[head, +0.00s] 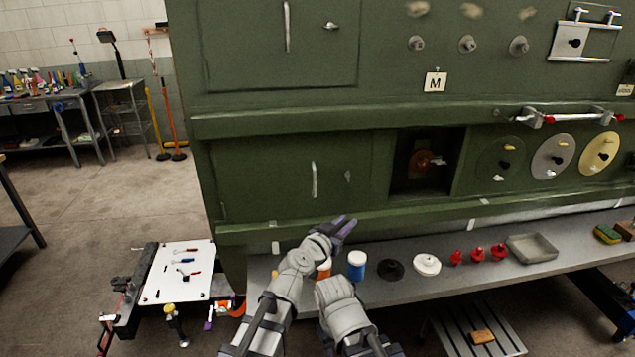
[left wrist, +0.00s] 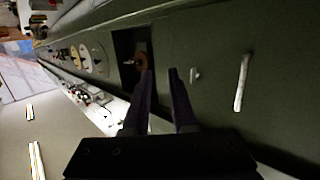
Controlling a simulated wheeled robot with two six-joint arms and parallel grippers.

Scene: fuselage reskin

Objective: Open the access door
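The green panel wall has a lower door (head: 265,180) with a pale vertical bar handle (head: 314,180) and a small latch (head: 348,175) to the handle's right. An upper door (head: 250,50) has a similar handle (head: 287,27) and latch (head: 332,26). Both doors look shut. My left gripper (head: 346,228) is below the lower handle, near the shelf, apart from the door. In the left wrist view its dark fingers (left wrist: 160,75) are spread and empty, with the handle (left wrist: 241,82) and latch (left wrist: 195,74) to their right. My right gripper is not in view.
A square recess (head: 429,163) with a red-brown fitting is right of the lower door. The shelf (head: 458,285) below holds a blue jar (head: 357,265), discs, red parts and a grey tray (head: 532,247). A white-topped cart (head: 180,272) stands lower left.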

